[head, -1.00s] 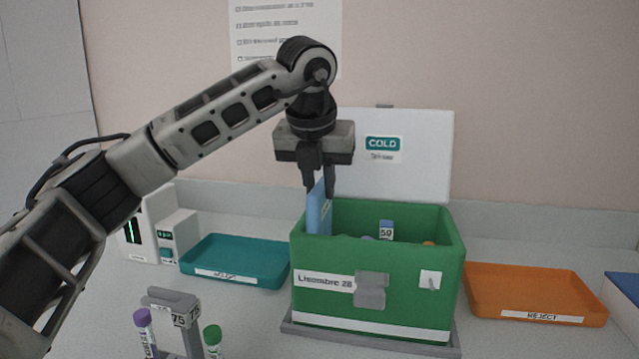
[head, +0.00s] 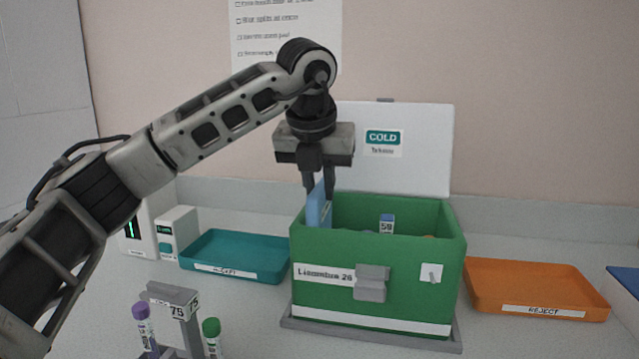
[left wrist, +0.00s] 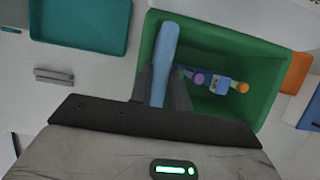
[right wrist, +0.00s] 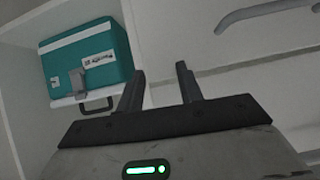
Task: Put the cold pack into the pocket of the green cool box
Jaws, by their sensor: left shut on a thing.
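The green cool box (head: 380,285) stands open on the counter in the head view, its white lid (head: 425,155) raised behind it. The blue cold pack (head: 316,208) stands upright at the box's left wall, its lower part hidden behind the front wall. My left gripper (head: 318,185) is above it, shut on its upper edge. In the left wrist view the cold pack (left wrist: 165,55) lies between the fingers, along the left inner wall; the pocket itself cannot be made out. My right gripper (right wrist: 161,85) is open and empty, away from the counter scene.
Tubes (left wrist: 215,83) with coloured caps are inside the box. A teal tray (head: 235,257) is left of it, an orange tray (head: 535,290) right. A tube rack (head: 175,315) stands front left. A teal box (right wrist: 88,58) sits on a shelf by my right gripper.

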